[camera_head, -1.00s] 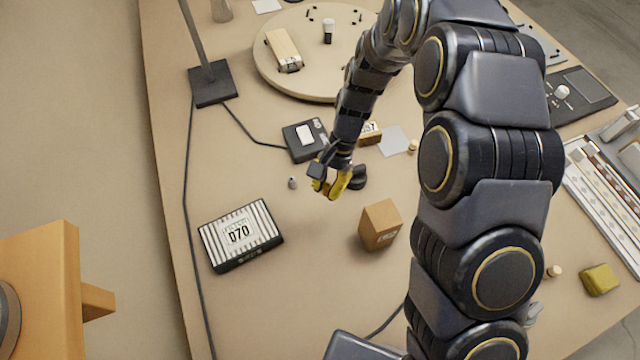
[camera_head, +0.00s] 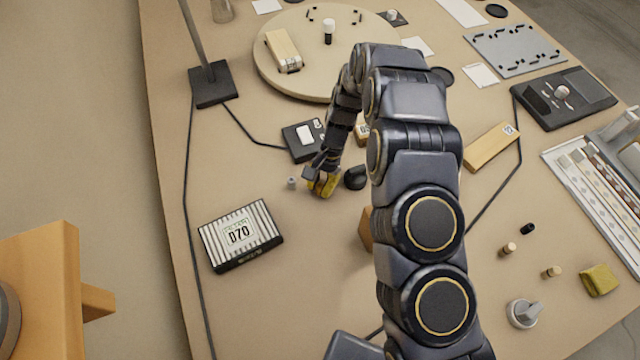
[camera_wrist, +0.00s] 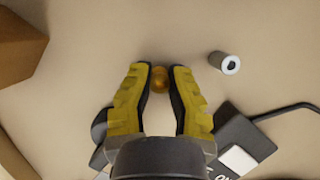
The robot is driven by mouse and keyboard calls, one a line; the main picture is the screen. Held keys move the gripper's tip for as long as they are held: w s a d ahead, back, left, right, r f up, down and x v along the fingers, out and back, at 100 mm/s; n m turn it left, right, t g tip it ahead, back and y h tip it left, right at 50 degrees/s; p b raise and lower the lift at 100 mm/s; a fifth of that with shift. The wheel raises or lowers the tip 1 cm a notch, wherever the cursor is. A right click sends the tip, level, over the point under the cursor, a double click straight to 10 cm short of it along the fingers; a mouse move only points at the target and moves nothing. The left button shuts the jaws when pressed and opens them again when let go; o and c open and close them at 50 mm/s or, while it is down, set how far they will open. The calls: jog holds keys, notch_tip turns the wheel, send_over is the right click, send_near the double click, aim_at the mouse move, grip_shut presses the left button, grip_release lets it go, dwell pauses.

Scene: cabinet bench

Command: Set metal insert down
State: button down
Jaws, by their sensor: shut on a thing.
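My gripper (camera_head: 323,188) is low over the table in the head view, just right of a small grey cylinder (camera_head: 292,183). In the wrist view my gripper (camera_wrist: 159,80) is shut on a small brass-coloured metal insert (camera_wrist: 159,77), which shows between the yellow fingertips. The insert is hidden in the head view. I cannot tell whether it touches the table. The grey cylinder also shows in the wrist view (camera_wrist: 229,64), standing apart to the right, with a dark hole in its end.
A black round object (camera_head: 355,178) is close right of my gripper. A black device with a white top (camera_head: 304,137) lies behind it. A striped box marked 070 (camera_head: 240,236) stands front left. A cardboard box (camera_head: 366,228) is partly behind my arm. The table between these boxes is clear.

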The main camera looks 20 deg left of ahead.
jog(key=shift+f, duration=0.1)
jog(key=c, duration=1.2)
grip_release()
jog(key=shift+o, duration=0.2)
jog(key=v, duration=1.2)
jog(key=shift+r, duration=0.2)
